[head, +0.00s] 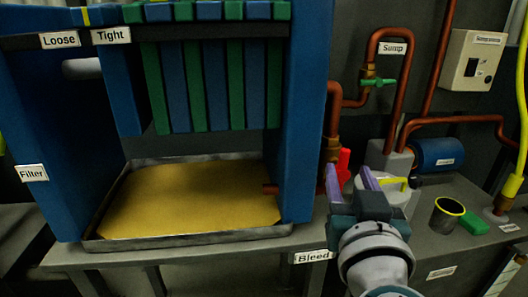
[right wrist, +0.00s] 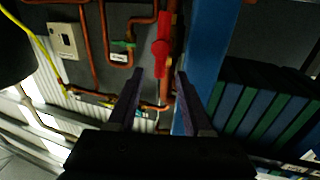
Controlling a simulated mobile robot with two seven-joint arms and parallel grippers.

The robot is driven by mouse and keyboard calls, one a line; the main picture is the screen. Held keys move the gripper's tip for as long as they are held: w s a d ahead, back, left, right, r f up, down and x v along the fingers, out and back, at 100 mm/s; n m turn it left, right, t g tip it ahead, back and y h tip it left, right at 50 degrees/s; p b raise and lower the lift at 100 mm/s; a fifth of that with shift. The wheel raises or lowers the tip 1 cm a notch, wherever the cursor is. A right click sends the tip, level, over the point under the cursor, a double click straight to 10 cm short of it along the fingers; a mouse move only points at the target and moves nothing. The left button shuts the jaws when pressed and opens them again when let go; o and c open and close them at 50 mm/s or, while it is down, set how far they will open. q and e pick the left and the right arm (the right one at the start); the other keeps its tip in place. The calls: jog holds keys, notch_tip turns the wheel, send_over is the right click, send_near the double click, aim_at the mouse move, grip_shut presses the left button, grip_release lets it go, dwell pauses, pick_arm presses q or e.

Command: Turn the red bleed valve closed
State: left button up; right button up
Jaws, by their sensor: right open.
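The red bleed valve (head: 344,165) stands on a copper pipe just right of the blue press frame in the head view, partly hidden behind my right gripper. In the right wrist view the red valve (right wrist: 161,50) shows its long handle between and beyond the fingertips. My right gripper (head: 352,182) has two purple fingers, spread apart with nothing between them. In the right wrist view the gripper (right wrist: 157,80) points at the valve, and the fingers look apart from it. The label "Bleed" (head: 314,257) is on the bench edge below. My left gripper is not in view.
The blue press frame (head: 305,110) stands close left of the gripper, with a tray (head: 190,237) of yellow liquid. A green sump valve (head: 378,82), a grey control box (head: 473,60), a dark cup (head: 446,214) and a blue cylinder (head: 437,154) are on the right.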

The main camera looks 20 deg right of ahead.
aim_at(344, 162)
jog(key=b+x, duration=0.1)
jog(key=x, duration=0.4)
jog(key=shift+w+d, duration=0.1)
jog(key=shift+w, duration=0.05)
grip_shut()
dwell(0.4)
